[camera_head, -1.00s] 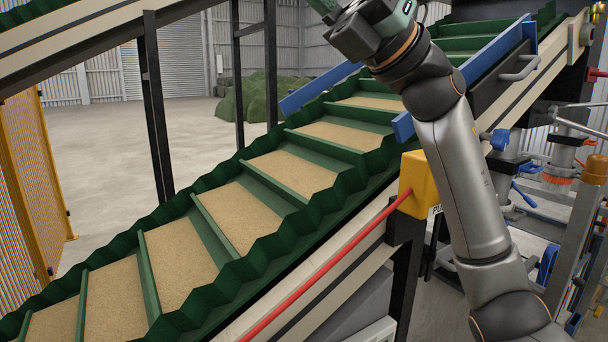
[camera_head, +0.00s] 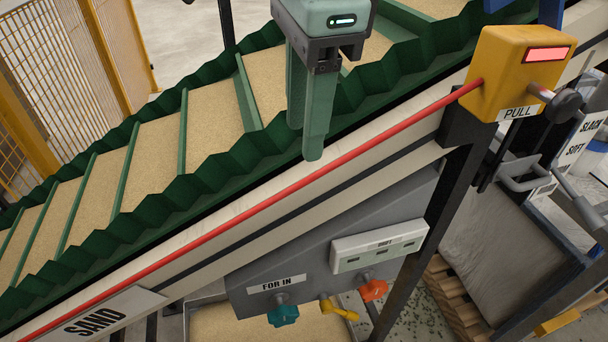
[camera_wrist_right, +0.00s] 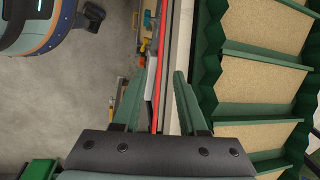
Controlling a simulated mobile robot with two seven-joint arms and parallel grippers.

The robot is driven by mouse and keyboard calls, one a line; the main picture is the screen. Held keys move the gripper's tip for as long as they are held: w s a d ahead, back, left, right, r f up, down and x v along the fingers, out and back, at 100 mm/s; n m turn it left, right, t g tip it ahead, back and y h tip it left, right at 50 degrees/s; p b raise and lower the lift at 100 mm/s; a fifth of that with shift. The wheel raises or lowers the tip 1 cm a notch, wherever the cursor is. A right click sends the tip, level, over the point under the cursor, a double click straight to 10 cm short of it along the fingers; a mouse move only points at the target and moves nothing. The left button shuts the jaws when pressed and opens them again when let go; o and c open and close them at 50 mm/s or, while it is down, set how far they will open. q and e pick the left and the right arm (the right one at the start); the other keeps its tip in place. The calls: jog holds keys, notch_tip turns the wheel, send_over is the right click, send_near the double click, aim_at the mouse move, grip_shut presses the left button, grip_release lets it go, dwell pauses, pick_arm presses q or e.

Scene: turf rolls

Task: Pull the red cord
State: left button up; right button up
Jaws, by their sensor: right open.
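The red cord (camera_head: 255,205) runs taut along the conveyor's side, from lower left up to a yellow box (camera_head: 512,70) marked PULL, which has a lit red window. My right gripper (camera_head: 306,140) points down over the cord near the middle of the head view. In the right wrist view the gripper (camera_wrist_right: 157,88) is open, and the red cord (camera_wrist_right: 162,65) runs between its two fingers in the picture. I cannot tell whether the cord lies at fingertip depth. Nothing is held. My left gripper is out of view.
The sloping conveyor (camera_head: 195,190) with green wavy sidewalls carries sand behind the cord. Below the cord hangs a grey panel (camera_head: 330,235) with teal, yellow and orange valve handles. A black post (camera_head: 425,225) stands under the box. A yellow mesh fence (camera_head: 60,75) stands at left.

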aim_at(299, 183)
jog(key=f, duration=0.3)
jog(key=w+f, duration=0.1)
jog(key=f, duration=0.6)
jog(key=shift+w+a+f, duration=0.2)
jog(key=shift+w+a, duration=0.1)
jog(key=shift+a, duration=0.05)
grip_shut()
dwell(0.8)
